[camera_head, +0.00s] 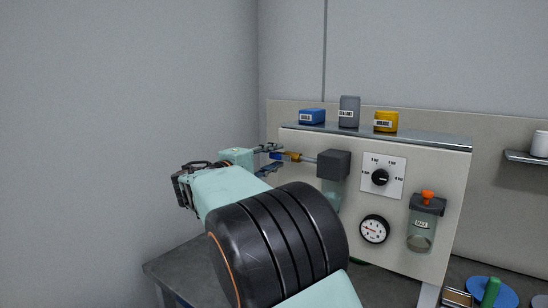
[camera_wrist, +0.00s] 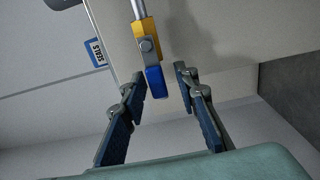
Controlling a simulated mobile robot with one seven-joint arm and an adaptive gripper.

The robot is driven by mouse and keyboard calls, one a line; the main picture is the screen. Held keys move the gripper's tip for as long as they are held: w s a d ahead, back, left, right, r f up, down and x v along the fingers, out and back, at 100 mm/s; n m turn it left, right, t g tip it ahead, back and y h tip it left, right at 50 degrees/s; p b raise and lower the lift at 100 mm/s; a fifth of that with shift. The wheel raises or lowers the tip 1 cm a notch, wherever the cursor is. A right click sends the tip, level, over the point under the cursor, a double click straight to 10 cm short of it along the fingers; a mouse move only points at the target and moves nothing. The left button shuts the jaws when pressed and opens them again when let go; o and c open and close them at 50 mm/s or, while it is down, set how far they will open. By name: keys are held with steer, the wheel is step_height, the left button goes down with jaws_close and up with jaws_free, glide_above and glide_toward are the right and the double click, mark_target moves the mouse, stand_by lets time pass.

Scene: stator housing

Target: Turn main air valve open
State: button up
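The main air valve is a small yellow body (camera_head: 294,157) with a blue lever (camera_head: 277,155), on a thin pipe at the left side of the panel. In the wrist view the yellow body (camera_wrist: 146,40) hangs from the pipe, and the blue lever (camera_wrist: 154,82) points toward my gripper. My gripper (camera_head: 266,158) is open to the left of the valve. In the wrist view my gripper (camera_wrist: 162,80) has one fingertip on each side of the lever's end. The lever looks closer to the left fingertip; I cannot tell whether they touch.
The panel (camera_head: 450,180) carries a grey filter block (camera_head: 333,163), a selector knob (camera_head: 380,177), a gauge (camera_head: 374,229) and an orange-topped bowl unit (camera_head: 425,222). Blue (camera_head: 312,117), grey (camera_head: 349,112) and yellow (camera_head: 386,122) containers stand on top. Free space lies left of the panel.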

steer(key=v, duration=1.2)
stand_by(0.5)
